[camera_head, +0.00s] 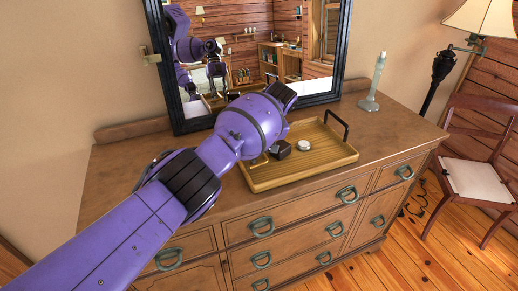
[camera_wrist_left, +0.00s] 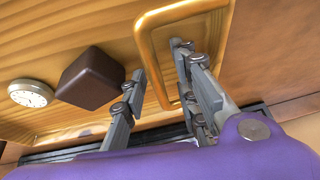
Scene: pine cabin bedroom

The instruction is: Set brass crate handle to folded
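The wooden crate (camera_head: 325,158) is a shallow tray on the dresser top. Its brass handle (camera_wrist_left: 150,62) is a rounded loop at the crate's left end in the head view, mostly hidden there behind my arm; only a small brass part (camera_head: 258,161) shows. I cannot tell its exact angle. My left gripper (camera_wrist_left: 160,68) is open, with one finger on each side of one bar of the loop; I cannot tell whether either finger touches it. In the head view its fingers are hidden behind my purple wrist. My right gripper is not in view.
A dark brown block (camera_wrist_left: 92,80) and a small round white-faced clock (camera_wrist_left: 31,93) are in the crate. A black handle (camera_head: 337,125) stands up at its right end. A framed mirror (camera_head: 250,50) stands behind. A candlestick (camera_head: 374,82) is at the back right; the dresser's right side is clear.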

